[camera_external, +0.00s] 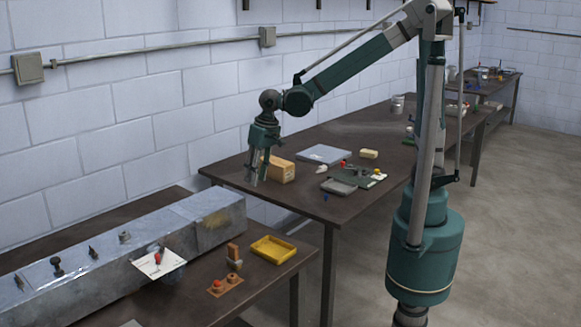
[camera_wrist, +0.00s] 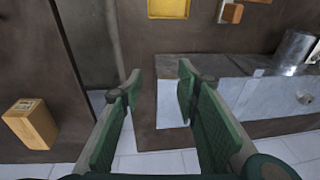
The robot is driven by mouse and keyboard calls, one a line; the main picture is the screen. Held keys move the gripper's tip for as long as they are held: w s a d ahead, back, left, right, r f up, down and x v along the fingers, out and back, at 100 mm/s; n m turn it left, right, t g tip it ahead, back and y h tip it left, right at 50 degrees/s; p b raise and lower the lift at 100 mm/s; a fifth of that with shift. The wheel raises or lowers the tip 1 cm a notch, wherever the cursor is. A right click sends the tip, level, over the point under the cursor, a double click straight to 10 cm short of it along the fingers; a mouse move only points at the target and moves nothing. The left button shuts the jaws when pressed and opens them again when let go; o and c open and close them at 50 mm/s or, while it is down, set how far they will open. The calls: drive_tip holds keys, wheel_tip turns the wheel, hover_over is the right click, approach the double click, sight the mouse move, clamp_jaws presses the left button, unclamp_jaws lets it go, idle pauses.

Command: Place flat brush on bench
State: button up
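My gripper (camera_external: 253,172) hangs over the left end of the far dark table, in front of a tan wooden block. In the wrist view my gripper (camera_wrist: 160,85) has its two green fingers well apart with nothing between them. A small upright brown wooden piece (camera_external: 234,251) stands on the near bench (camera_external: 208,295), left of the yellow tray. It may be the flat brush, but it is too small to tell. A brown piece (camera_wrist: 232,13) also shows at the top of the wrist view, beside the tray.
A long grey metal duct (camera_external: 130,262) lies on the near bench, with small tools and a white card on it. The yellow tray (camera_external: 273,249) stands near the bench's right corner. The tan block (camera_external: 280,169), a grey slab (camera_external: 324,154) and small items lie on the far table. A gap separates the tables.

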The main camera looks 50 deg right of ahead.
drive_tip(key=d+r+t, duration=0.1)
drive_tip(key=d+r, duration=0.3)
drive_tip(key=d, duration=0.8)
drive_tip(key=s+d+r+t, duration=0.1)
drive_tip(key=s+d, duration=0.3)
drive_tip(key=d, duration=0.5)
drive_tip(key=s+d+r+t+h, duration=0.1)
drive_tip(key=s+d, duration=0.3)
drive_tip(key=d, duration=0.5)
drive_tip(key=s+d+r+t, duration=0.1)
drive_tip(key=s+d, duration=0.3)
drive_tip(key=d, duration=0.5)
drive_tip(key=shift+t, duration=0.7)
